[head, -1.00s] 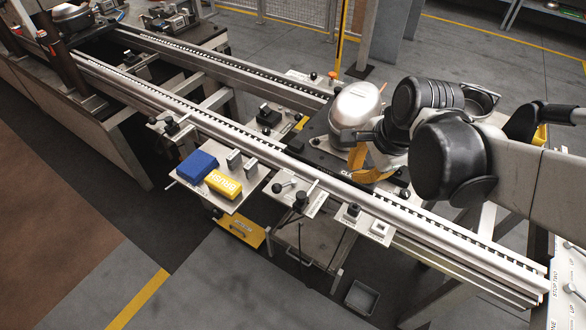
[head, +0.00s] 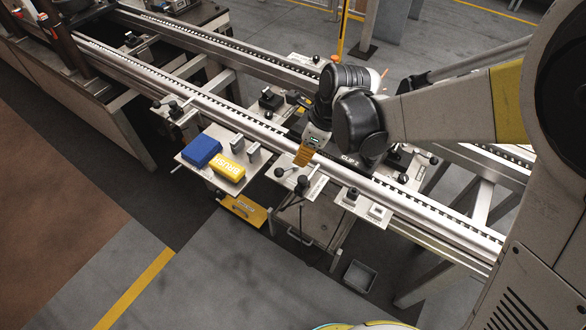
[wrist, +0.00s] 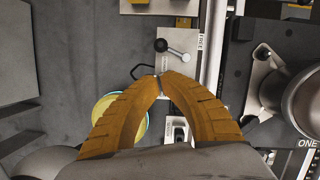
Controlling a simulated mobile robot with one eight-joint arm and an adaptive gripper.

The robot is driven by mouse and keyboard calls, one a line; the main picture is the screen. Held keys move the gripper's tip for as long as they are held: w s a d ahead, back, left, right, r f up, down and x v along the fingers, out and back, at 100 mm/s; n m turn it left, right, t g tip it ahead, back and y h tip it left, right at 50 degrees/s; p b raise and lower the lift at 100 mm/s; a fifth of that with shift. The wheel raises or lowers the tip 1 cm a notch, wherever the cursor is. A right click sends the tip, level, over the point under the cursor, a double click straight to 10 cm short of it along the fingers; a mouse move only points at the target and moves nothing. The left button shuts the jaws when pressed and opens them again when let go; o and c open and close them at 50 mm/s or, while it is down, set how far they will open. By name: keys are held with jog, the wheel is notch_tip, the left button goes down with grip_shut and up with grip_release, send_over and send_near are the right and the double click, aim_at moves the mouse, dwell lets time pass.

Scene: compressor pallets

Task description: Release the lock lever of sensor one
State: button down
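A lever with a black ball knob and a silver arm (wrist: 179,53) sits on a pale plate in the wrist view, just ahead of my fingertips. In the head view, a plate (head: 290,177) with black-knobbed levers (head: 302,184) stands at the front rail. My gripper (head: 303,160) is above the front rail beside that plate. In the wrist view its orange fingers (wrist: 159,77) meet at the tips, shut with nothing between them.
A blue block (head: 201,151) and a yellow brush block (head: 226,167) lie on a side tray left of the levers. The front rail (head: 400,207) runs alongside. A round metal body (wrist: 305,103) is at right in the wrist view. A grey bin (head: 360,276) is on the floor.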

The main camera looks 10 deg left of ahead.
aim_at(286, 169)
jog(key=b+x, duration=0.3)
jog(key=x, duration=0.6)
jog(key=shift+a+f+b, duration=0.15)
jog(key=shift+f+b, duration=0.25)
